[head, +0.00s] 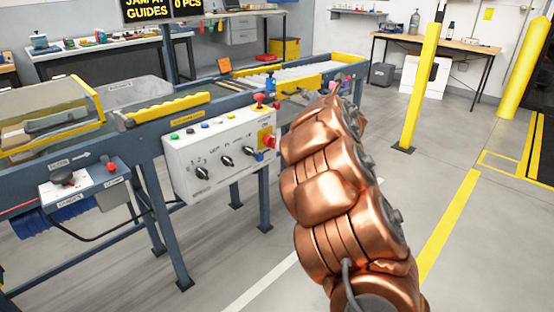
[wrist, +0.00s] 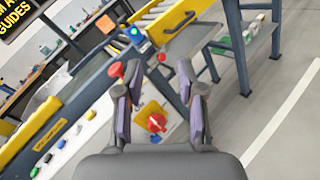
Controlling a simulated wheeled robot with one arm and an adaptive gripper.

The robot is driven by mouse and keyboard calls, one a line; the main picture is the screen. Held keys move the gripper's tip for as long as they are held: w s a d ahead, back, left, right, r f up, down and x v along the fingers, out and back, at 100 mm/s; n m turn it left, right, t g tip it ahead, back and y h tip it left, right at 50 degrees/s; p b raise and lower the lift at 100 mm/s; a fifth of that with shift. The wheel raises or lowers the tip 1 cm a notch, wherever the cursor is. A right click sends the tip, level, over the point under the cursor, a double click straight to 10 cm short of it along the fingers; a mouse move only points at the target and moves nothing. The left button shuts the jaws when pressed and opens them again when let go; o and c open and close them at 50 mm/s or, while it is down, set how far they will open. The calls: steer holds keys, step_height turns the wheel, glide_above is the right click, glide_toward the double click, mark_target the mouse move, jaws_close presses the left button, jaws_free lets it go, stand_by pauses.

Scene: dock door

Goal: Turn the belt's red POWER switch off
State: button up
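The red switch (head: 269,141) sits on a yellow plate at the right end of the white control panel (head: 205,158), just left of my arm in the head view. In the wrist view the red switch (wrist: 156,123) shows on its tilted yellow plate, framed between my fingers. My gripper (wrist: 160,95) is open and empty, with one finger on each side of the switch in that view. I cannot tell the gap between fingers and switch. In the head view my copper arm hides the gripper. Any lettering by the switch is too small to read.
Black knobs (head: 227,161) and small coloured buttons line the panel. A yellow post (head: 420,88) stands to the right. Floor there is clear.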

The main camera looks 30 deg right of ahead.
step_height(320, 180, down, 10)
steer(key=w+a+n+t+y+b, duration=0.1)
steer(key=w+n+y+b, duration=0.1)
steer(key=n+y+b, duration=0.6)
steer(key=n+y, duration=0.2)
steer(key=n, duration=0.2)
glide_toward(274, 140)
steer(key=x, duration=0.2)
steer(key=shift+b+x, duration=0.6)
steer(key=shift+x, duration=2.7)
steer(key=shift+d, duration=0.15)
jaws_close()
